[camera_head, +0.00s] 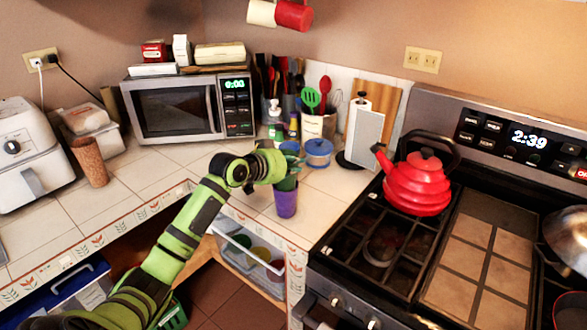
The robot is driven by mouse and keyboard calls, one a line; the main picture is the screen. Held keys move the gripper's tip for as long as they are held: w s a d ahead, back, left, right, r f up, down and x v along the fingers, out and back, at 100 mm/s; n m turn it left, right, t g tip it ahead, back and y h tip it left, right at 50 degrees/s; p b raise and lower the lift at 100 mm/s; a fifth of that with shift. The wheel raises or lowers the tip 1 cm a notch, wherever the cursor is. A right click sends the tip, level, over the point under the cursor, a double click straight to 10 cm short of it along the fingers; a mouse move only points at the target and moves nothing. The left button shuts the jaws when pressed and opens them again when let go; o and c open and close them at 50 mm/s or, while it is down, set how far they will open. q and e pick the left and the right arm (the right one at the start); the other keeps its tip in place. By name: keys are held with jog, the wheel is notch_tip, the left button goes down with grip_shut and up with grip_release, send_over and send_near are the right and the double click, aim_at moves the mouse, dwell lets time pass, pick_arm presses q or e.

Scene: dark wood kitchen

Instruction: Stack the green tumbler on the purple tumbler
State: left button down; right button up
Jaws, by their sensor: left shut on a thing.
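The purple tumbler (286,204) stands upright on the tiled counter near its front edge, left of the stove. The green tumbler (288,183) is directly above it, its lower part at the purple tumbler's mouth. I cannot tell whether it rests inside or only hovers there. My left gripper (290,166) reaches in from the left and is shut on the green tumbler. The gripper and wrist hide much of the green tumbler. My right gripper is not in view.
A utensil crock (318,124) and bottles stand farther back. A red kettle (417,182) is on the stove to the right. A brown cup (90,162) stands at left. Counter between is clear.

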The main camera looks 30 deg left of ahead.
aim_at(293, 190)
pick_arm(q)
notch_tip(293, 190, down, 2)
jog(key=shift+f, duration=0.2)
jog(key=shift+f, duration=0.5)
jog(key=c, duration=1.2)
grip_release()
jog(key=shift+c, duration=0.2)
